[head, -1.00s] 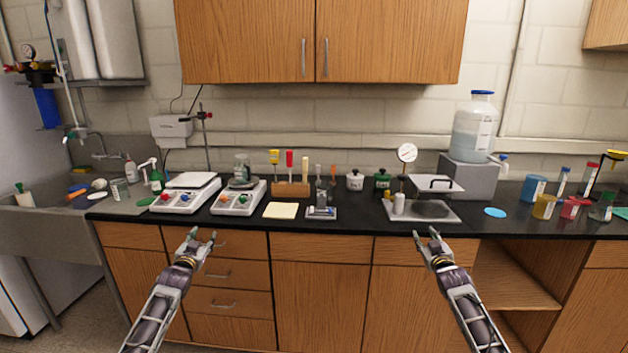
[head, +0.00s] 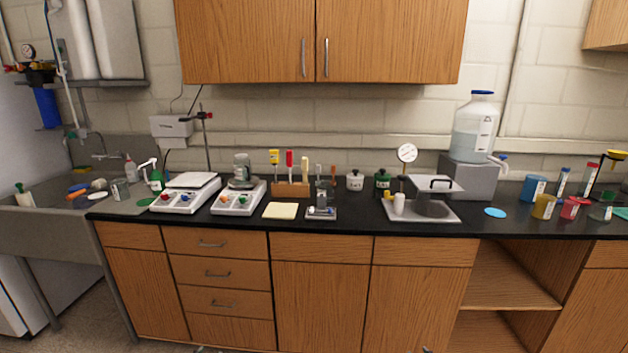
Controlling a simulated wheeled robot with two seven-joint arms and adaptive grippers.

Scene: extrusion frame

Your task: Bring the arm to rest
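Both of my arms are almost wholly out of the head view.
A sink (head: 48,232) is at the left. The space before the cabinets looks clear.

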